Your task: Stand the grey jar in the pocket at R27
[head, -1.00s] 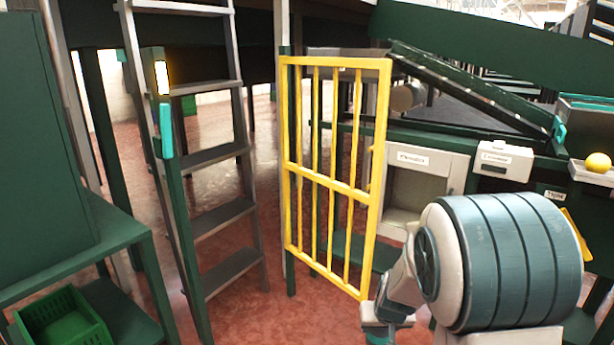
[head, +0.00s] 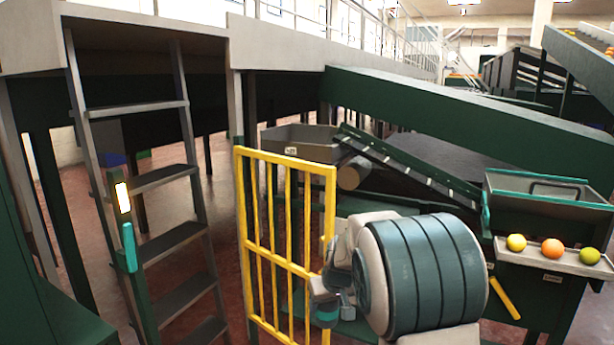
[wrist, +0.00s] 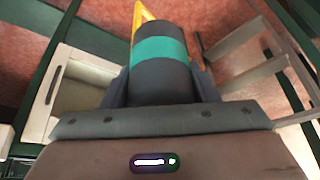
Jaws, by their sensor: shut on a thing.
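In the wrist view a dark grey jar (wrist: 158,78) with a broad teal band stands between the two fingers of my gripper (wrist: 160,92). My gripper is shut on it, with a finger at each side of the jar. The jar's lower part is hidden behind the gripper's body. In the head view my arm's large housing hides most of my gripper. I cannot make out a pocket marked R27 in either view; the small labels are too small to read.
A yellow barred gate (head: 286,240) stands close to the left of my arm. A grey ladder (head: 165,180) is farther left. At right, a shelf (head: 560,262) bears a yellow, an orange and a green fruit. A sloping conveyor (head: 405,170) lies behind.

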